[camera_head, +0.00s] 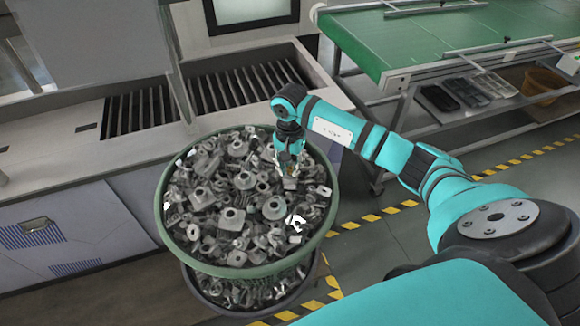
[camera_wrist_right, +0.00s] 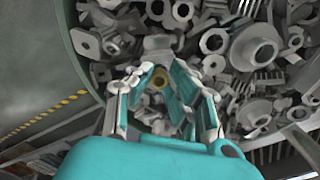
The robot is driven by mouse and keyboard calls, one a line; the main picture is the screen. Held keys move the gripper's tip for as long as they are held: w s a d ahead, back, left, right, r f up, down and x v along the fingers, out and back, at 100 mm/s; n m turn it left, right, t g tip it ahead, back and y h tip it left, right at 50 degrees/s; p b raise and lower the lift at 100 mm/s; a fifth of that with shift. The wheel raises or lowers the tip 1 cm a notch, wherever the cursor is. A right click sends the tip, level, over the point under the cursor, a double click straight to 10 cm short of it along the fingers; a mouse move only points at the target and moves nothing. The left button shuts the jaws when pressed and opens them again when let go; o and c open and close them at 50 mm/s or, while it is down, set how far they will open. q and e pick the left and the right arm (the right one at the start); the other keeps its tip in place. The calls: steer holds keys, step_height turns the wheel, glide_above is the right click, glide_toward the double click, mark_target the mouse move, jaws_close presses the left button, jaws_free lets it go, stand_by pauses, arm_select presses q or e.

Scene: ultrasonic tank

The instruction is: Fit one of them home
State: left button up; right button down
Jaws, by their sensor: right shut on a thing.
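A round green-rimmed bin (camera_head: 178,250) is heaped with grey metal parts (camera_head: 232,215) of mixed shapes, such as flanges, nuts and rings. My right gripper (camera_head: 289,172) points down over the right side of the heap. It is shut on a small grey metal part (camera_head: 290,184); the exact shape of this part is hard to make out. In the right wrist view, the gripper's fingers (camera_wrist_right: 168,75) reach into the heap, with a brass-coloured ring showing between them. Whether the held part still touches the heap cannot be told. My left gripper is not in view.
Behind the bin is a grey counter with slatted tank openings (camera_head: 222,88). A green conveyor (camera_head: 450,40) stands at the back right, with dark trays (camera_head: 465,92) and an orange basket (camera_head: 543,82) beneath. Yellow-black tape (camera_head: 400,207) marks the floor.

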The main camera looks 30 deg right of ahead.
mark_target(290, 169)
steer(key=shift+f+b, duration=0.5)
stand_by(0.8)
steer(key=shift+s+f+b, duration=0.1)
steer(key=shift+s+b, duration=0.05)
steer(key=shift+b, duration=0.15)
stand_by(1.3)
steer(key=c, duration=1.2)
jaws_free()
steer(key=shift+o, duration=0.2)
steer(key=shift+r, duration=0.4)
step_height(290, 169, up, 11)
steer(key=shift+r, duration=0.15)
